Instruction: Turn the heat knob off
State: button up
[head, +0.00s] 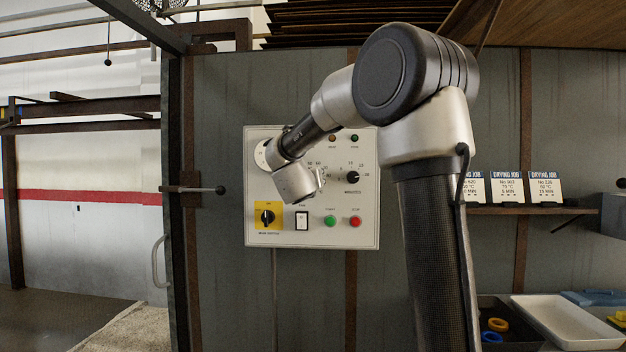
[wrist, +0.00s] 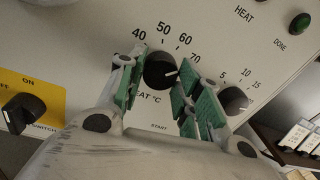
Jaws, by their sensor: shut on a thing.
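The heat knob (wrist: 160,70) is a round black knob with a white pointer line, on the pale control panel (head: 255,185). In the wrist view its pointer aims right, towards the 70 mark of the °C scale. My gripper (wrist: 158,82) is shut on the heat knob, with one green-padded finger on each side. In the head view my gripper (head: 317,182) is at the panel's middle and hides the heat knob. The off mark of the scale cannot be made out.
The minutes knob (wrist: 233,100) is close to the right finger. The yellow-backed main switch (head: 267,217), green start button (head: 330,219) and red stop button (head: 355,221) sit lower on the panel. A door handle bar (head: 193,189) sticks out left of the panel.

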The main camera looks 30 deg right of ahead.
jog(key=n, duration=0.3)
jog(key=shift+n, duration=0.4)
jog(key=n, duration=0.3)
jog(key=shift+n+t, duration=0.3)
jog(key=shift+n, duration=0.1)
jog(key=n+y, duration=0.1)
jog(key=n, duration=1)
jog(key=n+t, duration=0.1)
jog(key=n, duration=1.1)
jog(key=shift+s+d+f+y, duration=0.1)
jog(key=shift+y, duration=0.3)
jog(key=shift+n, duration=0.3)
jog(key=o, duration=1)
jog(key=shift+o, duration=0.2)
jog(key=v, duration=1.2)
